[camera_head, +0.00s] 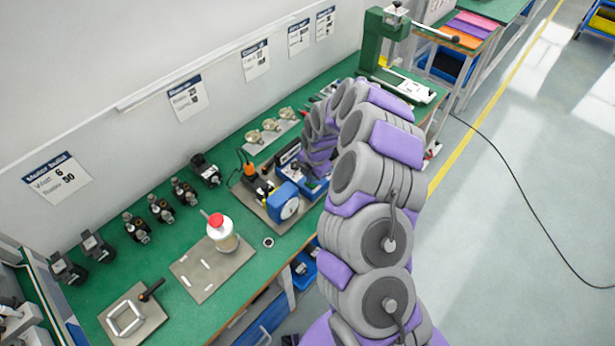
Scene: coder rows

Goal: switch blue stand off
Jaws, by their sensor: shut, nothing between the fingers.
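A blue stand (283,205) with a pale round face stands on a grey plate on the green workbench, left of my arm. I cannot make out its switch or whether it is on. My grey and purple arm rises from the lower right, bends over at the top and comes down beyond the stand. My gripper (303,169) is small and dark at the arm's end, shut and empty, above and behind the stand near some blue bins. Its exact distance from the stand is hard to tell.
An orange-black device (251,176) stands just left of the stand. A bottle with a red cap (221,233) stands on a grey plate (200,284). Several black fittings line the wall side. A green press (385,45) stands at the far end. The floor at right is open, with a cable.

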